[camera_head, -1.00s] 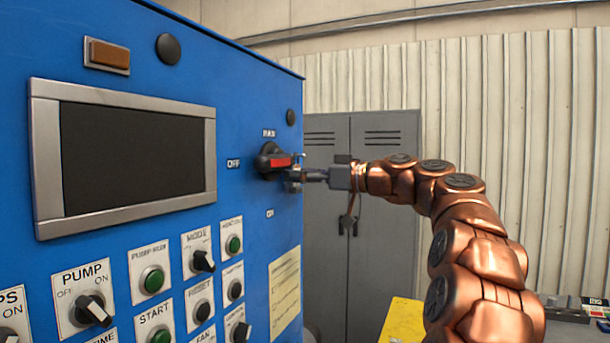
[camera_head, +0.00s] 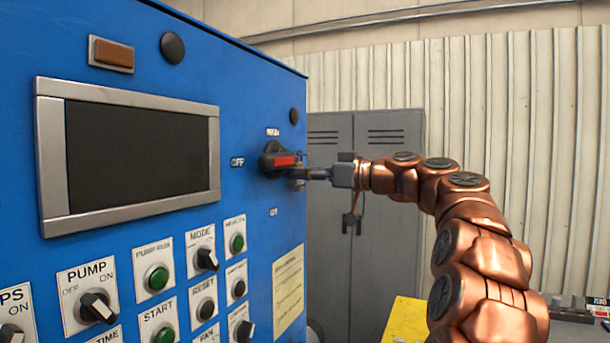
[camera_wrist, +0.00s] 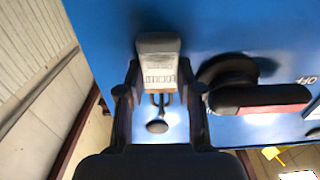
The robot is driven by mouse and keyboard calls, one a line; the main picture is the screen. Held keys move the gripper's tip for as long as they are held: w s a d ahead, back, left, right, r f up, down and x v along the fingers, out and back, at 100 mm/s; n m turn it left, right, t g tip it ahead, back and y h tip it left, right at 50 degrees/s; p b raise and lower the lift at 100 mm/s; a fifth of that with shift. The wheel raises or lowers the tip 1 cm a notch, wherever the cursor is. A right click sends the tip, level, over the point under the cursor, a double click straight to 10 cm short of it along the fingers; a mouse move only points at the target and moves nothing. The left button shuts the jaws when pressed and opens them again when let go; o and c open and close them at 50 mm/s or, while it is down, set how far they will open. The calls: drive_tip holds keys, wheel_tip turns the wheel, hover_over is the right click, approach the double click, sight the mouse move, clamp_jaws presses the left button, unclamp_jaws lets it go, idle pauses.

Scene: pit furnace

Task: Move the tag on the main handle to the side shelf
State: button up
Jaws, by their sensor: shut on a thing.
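The main handle (camera_head: 278,160) is a black rotary switch with a red face on the blue panel, below a small label and right of the OFF mark. It also shows in the wrist view (camera_wrist: 260,98). My gripper (camera_head: 303,173) is at the handle's right side. In the wrist view my gripper (camera_wrist: 158,88) is shut on a pale grey tag (camera_wrist: 158,65) with printed lettering. A dark loop and a round knob show below the tag. The tag sits beside the handle; I cannot tell whether they touch. In the head view the tag is hard to make out.
The blue panel carries a dark screen (camera_head: 137,155), several knobs and buttons, and a paper notice (camera_head: 288,290). Grey lockers (camera_head: 385,230) stand behind. A yellow surface (camera_head: 405,320) is at the bottom. I cannot clearly identify the side shelf.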

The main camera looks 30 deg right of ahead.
drive_tip(key=shift+r, duration=0.3)
drive_tip(key=shift+b+v, duration=0.7)
drive_tip(key=shift+v, duration=2.3)
idle(0.5)
